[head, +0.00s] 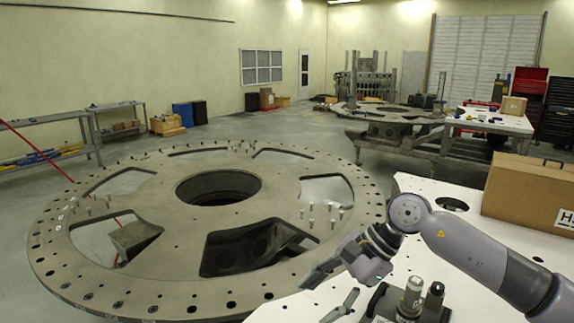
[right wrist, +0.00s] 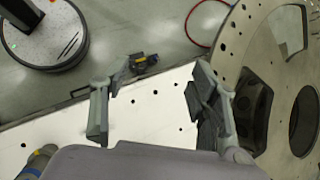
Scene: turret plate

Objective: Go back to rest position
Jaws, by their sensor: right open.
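The large round turret plate (head: 130,262) fills the left and middle of the head view, with a round centre hole and several cutouts. Part of it also shows at the right of the right wrist view (right wrist: 255,55). My right gripper (head: 329,289) hangs over the near left edge of the white table (head: 425,255), beside the plate. In the right wrist view my right gripper (right wrist: 150,115) has its two fingers wide apart, with nothing between them but the white surface below. My left gripper is in neither view.
A cardboard box (head: 530,195) stands on the white table at the right. Upright cylindrical tools (head: 412,296) stand below my right wrist. Several bolts stand on the plate. A second workbench (head: 490,121) with items is farther back. Open floor lies behind the plate.

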